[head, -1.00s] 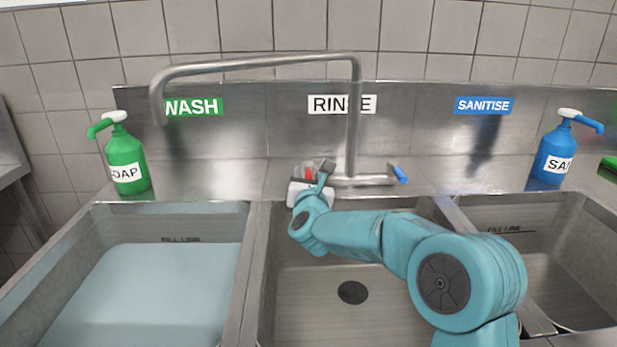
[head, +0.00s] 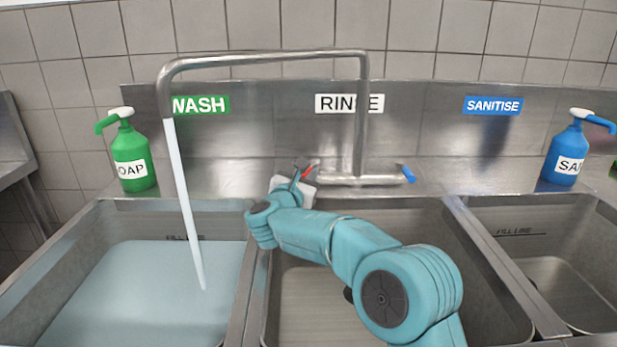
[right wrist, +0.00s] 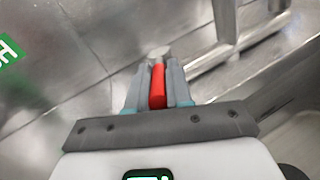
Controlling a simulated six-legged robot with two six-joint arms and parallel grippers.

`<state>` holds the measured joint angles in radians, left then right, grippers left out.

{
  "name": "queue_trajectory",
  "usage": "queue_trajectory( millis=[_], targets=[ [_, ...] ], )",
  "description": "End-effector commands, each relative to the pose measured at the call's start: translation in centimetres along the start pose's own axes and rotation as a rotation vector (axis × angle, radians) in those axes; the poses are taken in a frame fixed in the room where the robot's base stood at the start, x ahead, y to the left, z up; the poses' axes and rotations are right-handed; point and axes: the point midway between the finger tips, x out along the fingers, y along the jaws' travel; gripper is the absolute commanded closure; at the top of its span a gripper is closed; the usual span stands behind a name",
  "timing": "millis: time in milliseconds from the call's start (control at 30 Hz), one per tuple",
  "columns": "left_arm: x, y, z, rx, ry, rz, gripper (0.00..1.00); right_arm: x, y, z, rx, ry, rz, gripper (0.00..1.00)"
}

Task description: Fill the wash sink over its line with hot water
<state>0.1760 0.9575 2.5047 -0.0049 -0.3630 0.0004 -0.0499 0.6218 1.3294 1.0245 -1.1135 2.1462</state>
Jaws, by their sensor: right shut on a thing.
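The wash sink (head: 70,262) is at the left under the green WASH label (head: 201,105). Pale blue water (head: 140,300) stands in it, its surface below the fill line (head: 185,238). The faucet spout (head: 265,58) reaches over this sink, and a white water stream (head: 184,205) falls from it. The red hot handle (head: 308,171) is at the left end of the faucet body. My right gripper (right wrist: 158,88) is shut on the red handle (right wrist: 157,86), which shows between its fingers in the right wrist view. My left gripper is not in view.
The rinse sink (head: 420,240) is in the middle and the sanitise sink (head: 585,240) at the right. A blue handle (head: 408,173) is at the faucet's right end. A green soap bottle (head: 132,158) and a blue sanitiser bottle (head: 566,155) stand on the back ledge.

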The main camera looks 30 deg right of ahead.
Motion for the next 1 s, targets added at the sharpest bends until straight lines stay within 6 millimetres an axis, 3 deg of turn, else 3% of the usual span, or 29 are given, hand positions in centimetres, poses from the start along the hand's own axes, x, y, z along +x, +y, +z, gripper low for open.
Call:
queue_trajectory(
  millis=[133,167,233,533,667,1000],
  targets=[
    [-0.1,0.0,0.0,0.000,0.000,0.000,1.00,0.1,0.0,0.2,0.003,-0.002,0.001,1.00],
    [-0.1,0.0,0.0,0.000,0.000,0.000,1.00,0.1,0.0,0.2,0.003,-0.002,0.001,0.77],
    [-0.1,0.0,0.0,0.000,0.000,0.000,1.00,0.1,-0.1,0.2,0.003,-0.002,0.001,0.55],
    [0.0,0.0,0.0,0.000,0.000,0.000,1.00,-0.1,0.0,0.1,0.001,0.000,0.002,0.55],
    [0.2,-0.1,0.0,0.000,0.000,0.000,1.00,-1.2,0.0,0.0,0.001,0.000,0.004,0.55],
    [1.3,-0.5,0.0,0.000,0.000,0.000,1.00,-9.8,0.1,0.0,0.003,0.000,0.008,0.55]
  ],
)
